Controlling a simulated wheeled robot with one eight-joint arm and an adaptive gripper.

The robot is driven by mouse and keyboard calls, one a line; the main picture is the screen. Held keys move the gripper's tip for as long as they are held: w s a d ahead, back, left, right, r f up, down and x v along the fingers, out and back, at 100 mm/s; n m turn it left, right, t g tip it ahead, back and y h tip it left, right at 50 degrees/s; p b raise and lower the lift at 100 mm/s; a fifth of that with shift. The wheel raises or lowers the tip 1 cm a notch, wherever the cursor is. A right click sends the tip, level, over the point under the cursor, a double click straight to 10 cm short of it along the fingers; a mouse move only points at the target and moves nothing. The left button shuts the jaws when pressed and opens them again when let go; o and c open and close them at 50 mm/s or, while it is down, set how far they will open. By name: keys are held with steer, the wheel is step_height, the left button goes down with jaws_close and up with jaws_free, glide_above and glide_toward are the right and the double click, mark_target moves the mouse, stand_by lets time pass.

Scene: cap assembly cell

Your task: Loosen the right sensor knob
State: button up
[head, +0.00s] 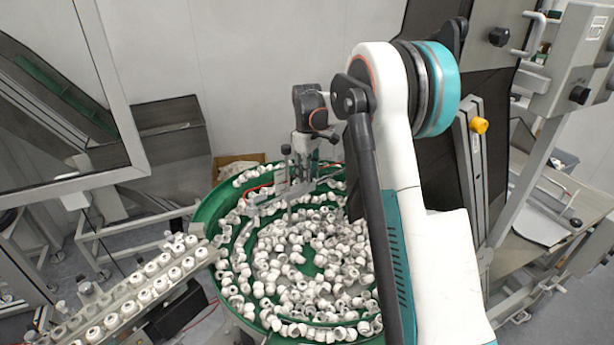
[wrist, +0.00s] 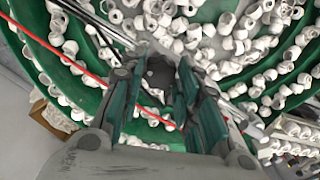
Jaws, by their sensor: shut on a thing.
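My gripper (wrist: 158,95) fills the middle of the wrist view, with a dark finger on each side. It is shut on a dark knob (wrist: 156,72), which I take to be the right sensor knob; its edges are partly hidden by the fingers. In the head view my gripper (head: 318,135) points down over the back of the green bowl, at the sensor bracket (head: 280,187). Another small dark knob (head: 286,150) tops a post just left of my gripper. The held knob cannot be made out clearly in the head view.
The green bowl (head: 208,212) holds many loose white caps. A thin red cable (wrist: 62,58) runs beside my gripper. Metal frames and a machine (head: 560,65) stand at the right.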

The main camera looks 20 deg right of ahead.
steer(key=shift+n, duration=0.8)
steer(key=o, duration=1.1)
step_height(320, 180, up, 12)
steer(key=shift+r, duration=0.1)
stand_by(0.3)
